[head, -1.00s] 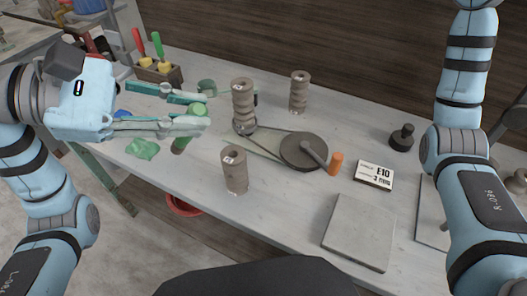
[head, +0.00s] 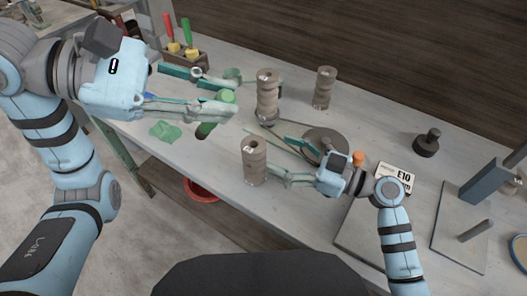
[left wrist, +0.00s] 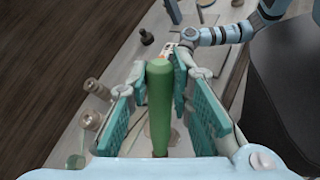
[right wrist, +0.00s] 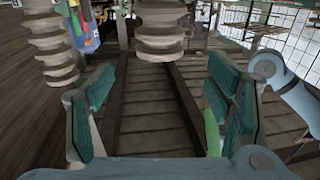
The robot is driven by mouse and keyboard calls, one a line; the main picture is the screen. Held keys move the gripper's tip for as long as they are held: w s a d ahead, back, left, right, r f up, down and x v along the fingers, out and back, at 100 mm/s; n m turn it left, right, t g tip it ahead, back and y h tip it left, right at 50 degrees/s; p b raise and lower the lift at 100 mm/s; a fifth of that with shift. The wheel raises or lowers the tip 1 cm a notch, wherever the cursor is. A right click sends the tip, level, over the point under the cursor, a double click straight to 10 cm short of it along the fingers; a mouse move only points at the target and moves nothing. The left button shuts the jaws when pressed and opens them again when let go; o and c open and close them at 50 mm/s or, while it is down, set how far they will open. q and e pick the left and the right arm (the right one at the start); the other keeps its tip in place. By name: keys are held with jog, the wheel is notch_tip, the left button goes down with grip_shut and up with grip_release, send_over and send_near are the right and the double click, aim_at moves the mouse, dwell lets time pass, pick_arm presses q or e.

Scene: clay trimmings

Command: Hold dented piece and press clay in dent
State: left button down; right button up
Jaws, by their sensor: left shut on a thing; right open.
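Several brown ridged cylinders stand upright on the table: a near one (head: 254,166), a taller one (head: 268,98) and a far one (head: 325,92). I cannot tell which is dented. A flat green clay lump (head: 165,130) lies on the table at the left. My right gripper (head: 287,160) is open and empty, its fingers pointing left beside the near cylinder. The right wrist view shows a ridged cylinder (right wrist: 160,35) beyond the open pads.
An E10 card (head: 397,176), a grey slab (head: 357,235) and a dark weight (head: 427,143) are at the right. A tool holder (head: 188,55) stands at back left.

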aim_at(265, 161)
notch_tip(265, 161, down, 5)
jog(key=shift+f, duration=0.1)
jog(key=x, duration=0.7)
jog(key=shift+w+a+r, duration=0.25)
jog(key=shift+a, duration=0.05)
jog(key=shift+s+d, duration=0.1)
jog(key=shift+d, duration=0.05)
jog(key=shift+c, duration=0.6)
jog(key=c, duration=0.3)
grip_shut()
